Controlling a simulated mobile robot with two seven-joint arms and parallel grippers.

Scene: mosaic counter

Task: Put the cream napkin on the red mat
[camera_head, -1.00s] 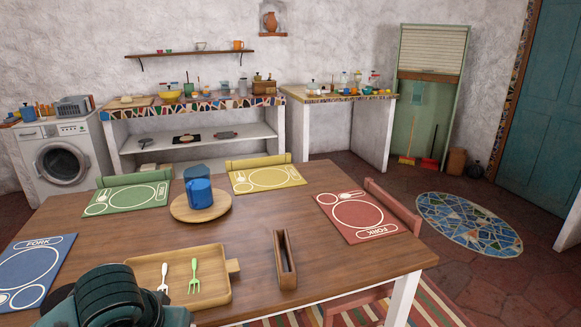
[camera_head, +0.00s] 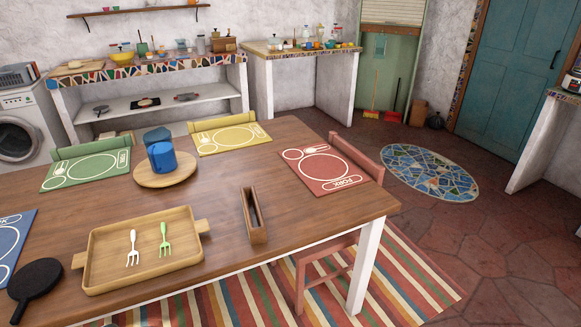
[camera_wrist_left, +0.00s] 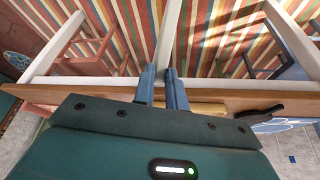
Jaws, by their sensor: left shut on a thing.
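The red mat (camera_head: 326,167) lies flat and bare on the table's right part, with white outlines and the word FORK. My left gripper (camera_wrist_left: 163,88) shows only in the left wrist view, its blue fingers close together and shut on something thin. A pale strip runs on from between the fingertips; I cannot tell whether it is the cream napkin or a white table leg behind. No cream napkin can be made out in the head view. The slotted wooden holder (camera_head: 262,232) on the table looks empty. My right gripper is not in view.
A wooden tray (camera_head: 202,228) with a white fork (camera_head: 132,248) and a green fork (camera_head: 164,240) is left of the holder. Blue cups (camera_head: 162,158) stand on a round board (camera_head: 181,178). A red chair (camera_head: 357,158) stands beside the red mat.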

